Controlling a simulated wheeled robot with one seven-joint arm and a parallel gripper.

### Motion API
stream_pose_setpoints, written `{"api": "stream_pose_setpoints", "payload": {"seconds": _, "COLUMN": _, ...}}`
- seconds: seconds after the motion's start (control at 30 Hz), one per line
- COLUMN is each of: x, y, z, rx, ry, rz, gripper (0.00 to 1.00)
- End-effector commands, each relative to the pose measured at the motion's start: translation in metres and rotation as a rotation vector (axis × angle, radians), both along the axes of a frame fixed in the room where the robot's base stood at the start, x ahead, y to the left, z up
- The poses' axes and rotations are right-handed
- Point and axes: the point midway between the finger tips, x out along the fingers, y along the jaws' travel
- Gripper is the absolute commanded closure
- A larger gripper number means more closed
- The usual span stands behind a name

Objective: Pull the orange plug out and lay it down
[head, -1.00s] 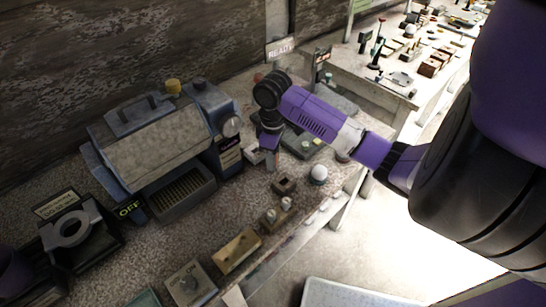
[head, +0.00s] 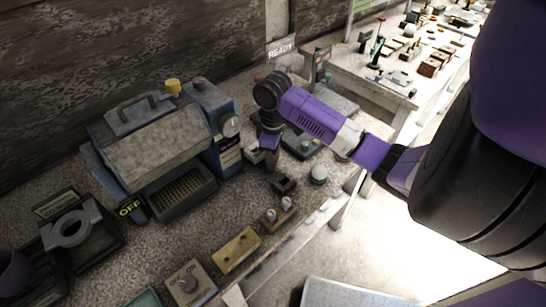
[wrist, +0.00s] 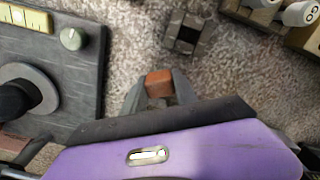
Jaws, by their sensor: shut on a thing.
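In the wrist view the orange plug (wrist: 159,84) is a small orange-brown block between the fingertips of my gripper (wrist: 160,92). The gripper is shut on it. A dark square block with an opening (wrist: 187,33) lies on the speckled bench top, apart from the plug and ahead of it. In the head view my gripper (head: 269,160) points down over the bench, just behind and left of that dark block (head: 284,185). The plug cannot be made out in the head view. How high the plug is above the bench is hard to tell.
A grey panel with a knob (wrist: 71,39) lies left in the wrist view. A blue-grey machine (head: 160,140) stands left of my gripper. A pale ball (head: 318,172), a wooden block (head: 236,250) and small white knobs (head: 270,214) line the front edge.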

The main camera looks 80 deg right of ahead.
Motion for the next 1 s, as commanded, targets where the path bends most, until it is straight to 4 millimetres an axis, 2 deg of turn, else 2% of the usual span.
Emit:
{"api": "stream_pose_setpoints", "payload": {"seconds": 0.63, "x": 0.000, "y": 0.000, "z": -0.013, "rx": 0.000, "ry": 0.000, "rz": 0.000, "gripper": 1.00}}
{"api": "stream_pose_setpoints", "payload": {"seconds": 0.67, "x": 0.000, "y": 0.000, "z": -0.012, "rx": -0.001, "ry": 0.000, "rz": 0.000, "gripper": 0.62}}
{"api": "stream_pose_setpoints", "payload": {"seconds": 0.77, "x": 0.000, "y": 0.000, "z": -0.012, "rx": 0.000, "ry": 0.000, "rz": 0.000, "gripper": 0.43}}
{"api": "stream_pose_setpoints", "payload": {"seconds": 1.0, "x": 0.000, "y": 0.000, "z": -0.012, "rx": 0.000, "ry": 0.000, "rz": 0.000, "gripper": 0.41}}
